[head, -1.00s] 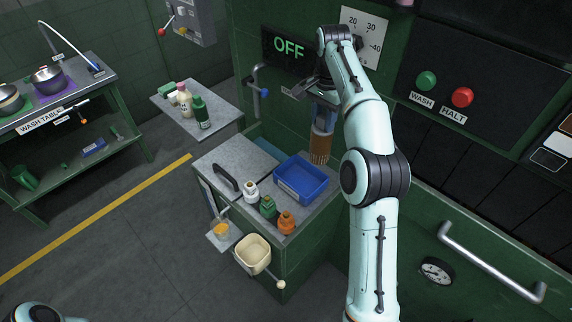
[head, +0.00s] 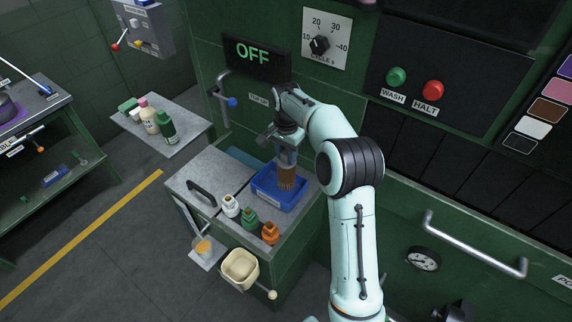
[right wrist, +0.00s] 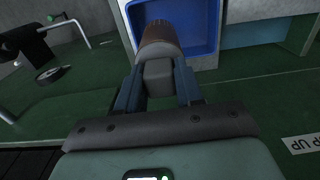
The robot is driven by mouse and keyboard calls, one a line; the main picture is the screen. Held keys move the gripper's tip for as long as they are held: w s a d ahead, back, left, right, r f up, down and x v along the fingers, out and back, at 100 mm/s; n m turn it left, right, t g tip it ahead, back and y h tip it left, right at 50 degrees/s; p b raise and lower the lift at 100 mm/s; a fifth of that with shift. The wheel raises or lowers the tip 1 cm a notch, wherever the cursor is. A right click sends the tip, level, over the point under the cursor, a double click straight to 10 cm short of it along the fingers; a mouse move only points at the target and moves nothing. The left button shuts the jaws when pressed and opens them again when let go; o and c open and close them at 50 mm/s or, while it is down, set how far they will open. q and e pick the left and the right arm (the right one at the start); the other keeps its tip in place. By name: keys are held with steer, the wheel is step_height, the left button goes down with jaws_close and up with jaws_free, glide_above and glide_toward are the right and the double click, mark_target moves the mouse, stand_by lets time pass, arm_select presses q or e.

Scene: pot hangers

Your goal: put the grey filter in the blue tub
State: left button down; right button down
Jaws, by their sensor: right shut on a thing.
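My right gripper (head: 286,148) is shut on the filter, which has a grey block-shaped top and a ribbed brown lower part (head: 287,178). The filter hangs roughly upright. In the head view its lower part overlaps the blue tub (head: 262,199) on the grey cabinet top; I cannot tell whether it touches the floor of the tub. In the right wrist view the filter's grey top (right wrist: 158,78) is between the two fingers, and its brown end points at the blue tub (right wrist: 203,45). My left gripper is not in view.
White (head: 231,206), green (head: 249,218) and orange (head: 270,233) bottles stand along the cabinet's front edge, close to the tub. A black handle (head: 202,193) is to their left. A cream bin (head: 239,268) hangs on the cabinet front. A tap (head: 225,97) is on the wall behind.

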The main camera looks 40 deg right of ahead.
mark_target(286, 164)
steer(key=shift+f, duration=2.55)
steer(key=shift+f, duration=0.15)
steer(key=c, duration=0.7)
jaws_free()
step_height(286, 164, up, 12)
steer(key=shift+r, duration=0.2)
